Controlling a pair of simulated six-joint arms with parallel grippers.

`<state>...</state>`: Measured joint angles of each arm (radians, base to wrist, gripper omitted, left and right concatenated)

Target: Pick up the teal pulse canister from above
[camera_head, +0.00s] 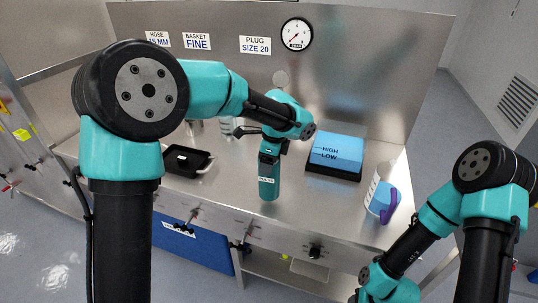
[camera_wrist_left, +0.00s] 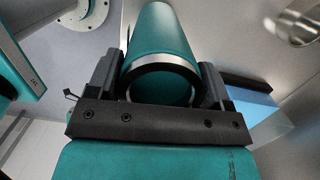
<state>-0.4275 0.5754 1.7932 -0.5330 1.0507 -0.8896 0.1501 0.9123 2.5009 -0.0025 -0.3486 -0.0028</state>
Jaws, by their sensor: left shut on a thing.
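The teal pulse canister (camera_head: 268,180) is upright near the front of the steel bench, with a small white label on its side. My left gripper (camera_head: 271,149) is above it, with its fingers around the canister's upper part. In the left wrist view the fingers (camera_wrist_left: 160,78) are on both sides of the teal cylinder (camera_wrist_left: 160,32), which has a pale metallic ring. I cannot tell whether the canister's base touches the bench. My right arm is at the lower right of the head view; its gripper is out of frame.
A black tray (camera_head: 186,161) stands left of the canister. A blue block marked HIGH and LOW (camera_head: 338,150) on a dark base is to the right. A white and blue container with a purple handle (camera_head: 383,195) stands farther right. A steel back panel (camera_head: 360,60) carries labels and a gauge (camera_head: 296,34).

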